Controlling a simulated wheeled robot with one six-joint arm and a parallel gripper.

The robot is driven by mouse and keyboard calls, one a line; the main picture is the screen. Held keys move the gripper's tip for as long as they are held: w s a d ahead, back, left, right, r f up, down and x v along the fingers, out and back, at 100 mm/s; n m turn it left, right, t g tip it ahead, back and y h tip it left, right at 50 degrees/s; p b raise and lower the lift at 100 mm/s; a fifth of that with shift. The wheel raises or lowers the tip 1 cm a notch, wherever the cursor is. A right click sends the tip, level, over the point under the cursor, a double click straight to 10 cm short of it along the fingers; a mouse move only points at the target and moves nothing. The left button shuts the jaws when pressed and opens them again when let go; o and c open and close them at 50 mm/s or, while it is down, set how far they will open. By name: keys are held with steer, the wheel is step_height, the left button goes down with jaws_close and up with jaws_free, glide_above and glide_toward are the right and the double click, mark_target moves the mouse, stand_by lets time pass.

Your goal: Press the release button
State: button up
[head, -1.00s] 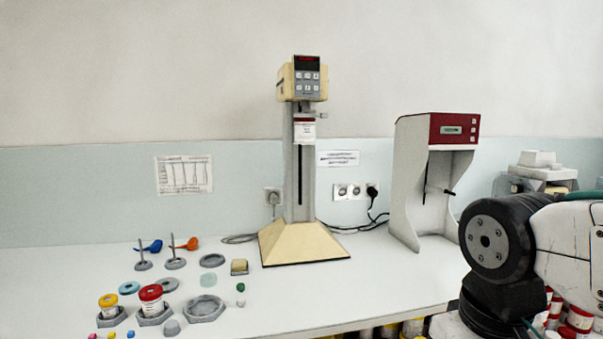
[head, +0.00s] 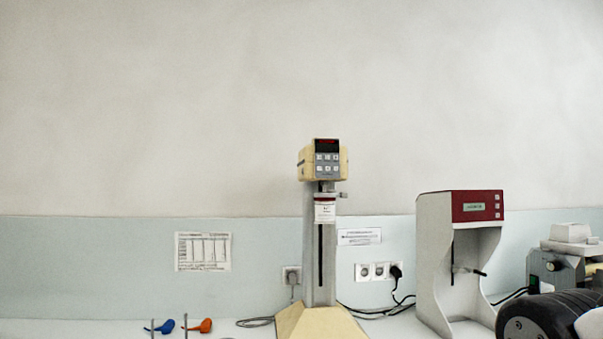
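The cream mill (head: 323,162) stands on the bench in the middle of the head view. Its head has a dark display with red digits and a grey keypad (head: 327,163) of several small buttons. A white label with a red band hangs below the head on the grey column (head: 312,265). A second machine (head: 432,262) to the right has a red front panel with a small display and a column of small buttons (head: 497,206). I cannot tell which button is the release button. My gripper is out of view; only part of my arm shows at the lower right.
A blue tool (head: 165,327) and an orange tool (head: 203,326) show at the bottom edge. Wall sockets (head: 371,271) with black cables lie between the machines. Grey-green equipment (head: 553,271) stands at the far right. Most of the bench top is below the frame.

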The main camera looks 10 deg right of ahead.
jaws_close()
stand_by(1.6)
